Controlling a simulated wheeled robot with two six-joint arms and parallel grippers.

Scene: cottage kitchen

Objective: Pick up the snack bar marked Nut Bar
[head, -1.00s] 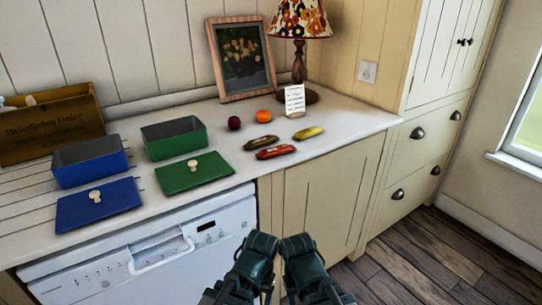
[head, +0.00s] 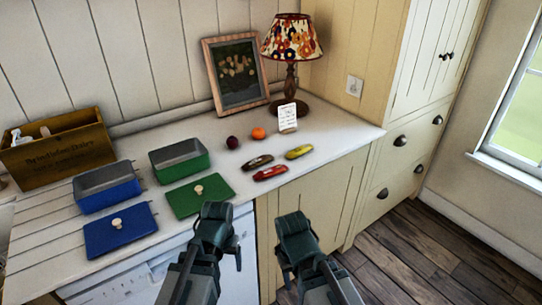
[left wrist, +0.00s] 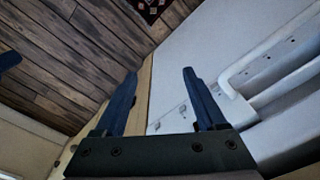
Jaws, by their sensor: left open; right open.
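Three snack bars lie flat on the white counter: a dark brown one (head: 257,160), a red one (head: 270,173) and a yellow one (head: 299,152). Their lettering is too small to read, so I cannot tell which is marked Nut Bar. My left gripper (head: 218,226) is open and empty, in front of the counter's edge, below and left of the bars in the picture. In the left wrist view its two fingers (left wrist: 160,75) are apart with nothing between them. My right gripper (head: 297,234) is open and empty, further right, in front of the cupboard.
On the counter are a blue box (head: 107,187) and lid (head: 120,230), a green box (head: 180,158) and lid (head: 200,194), a plum (head: 232,142), an orange fruit (head: 258,133), a card (head: 287,117), lamp (head: 291,42), picture frame (head: 237,75) and wooden crate (head: 60,155).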

